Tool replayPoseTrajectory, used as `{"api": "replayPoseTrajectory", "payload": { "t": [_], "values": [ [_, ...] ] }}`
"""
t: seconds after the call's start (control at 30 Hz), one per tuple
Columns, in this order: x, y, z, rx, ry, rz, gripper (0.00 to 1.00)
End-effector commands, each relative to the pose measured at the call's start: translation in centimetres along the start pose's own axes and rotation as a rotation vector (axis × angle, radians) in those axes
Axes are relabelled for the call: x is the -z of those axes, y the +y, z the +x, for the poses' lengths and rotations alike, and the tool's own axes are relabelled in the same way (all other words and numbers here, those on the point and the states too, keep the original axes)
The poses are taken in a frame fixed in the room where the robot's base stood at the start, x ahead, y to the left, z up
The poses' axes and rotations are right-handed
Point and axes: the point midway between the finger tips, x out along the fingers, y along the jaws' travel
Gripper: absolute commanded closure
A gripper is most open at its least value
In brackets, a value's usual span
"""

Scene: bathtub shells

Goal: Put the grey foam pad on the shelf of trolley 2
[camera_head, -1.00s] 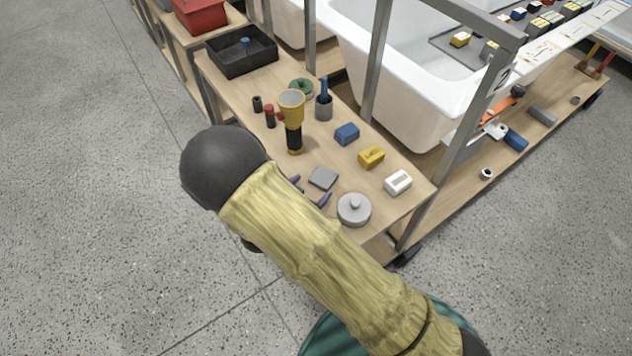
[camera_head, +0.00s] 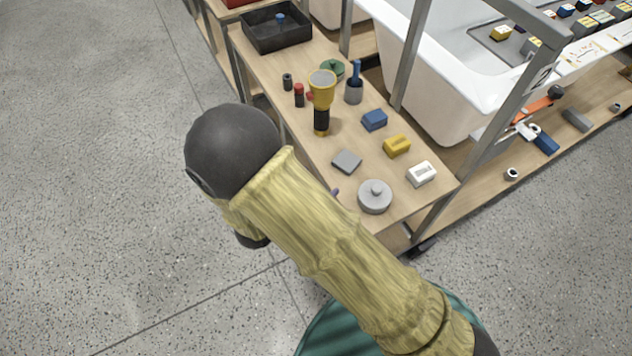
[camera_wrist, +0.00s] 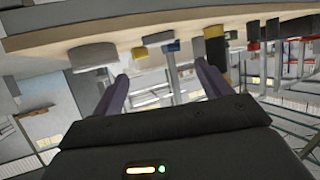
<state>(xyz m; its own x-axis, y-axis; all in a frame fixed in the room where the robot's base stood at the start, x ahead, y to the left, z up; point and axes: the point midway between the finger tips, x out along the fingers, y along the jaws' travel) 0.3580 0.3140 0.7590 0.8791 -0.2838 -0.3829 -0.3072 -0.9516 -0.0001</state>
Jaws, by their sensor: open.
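The grey foam pad (camera_head: 347,161) lies flat on the wooden bench top (camera_head: 385,200), left of a yellow block. A post marked 2 (camera_head: 543,75) belongs to trolley 2, which carries a white tub shell (camera_head: 440,90). A wooden lower shelf (camera_head: 480,190) shows beneath the tub. My gripper (camera_wrist: 160,85) is open and empty in the wrist view, its purple fingers apart. In the head view my arm hides most of it; one purple fingertip shows just below the pad. I cannot make out the pad in the wrist view.
Around the pad stand a round grey lid (camera_head: 375,197), yellow block (camera_head: 397,146), white block (camera_head: 421,174), blue block (camera_head: 374,120) and upright torch (camera_head: 321,100). A black tray (camera_head: 275,28) sits farther back. Tools lie on the lower shelf. Floor at left is clear.

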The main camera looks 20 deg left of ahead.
Motion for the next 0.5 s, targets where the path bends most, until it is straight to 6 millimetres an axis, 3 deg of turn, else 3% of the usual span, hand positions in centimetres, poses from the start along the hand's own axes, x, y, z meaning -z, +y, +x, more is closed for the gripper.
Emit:
{"api": "replayPoseTrajectory", "payload": {
  "t": [0.33, 0.5],
  "values": [
    [0.2, 0.0, 0.2, 0.002, -0.006, 0.003, 0.23],
    [1.8, -0.3, 2.3, 0.032, -0.092, 0.032, 0.23]
  ]
}}
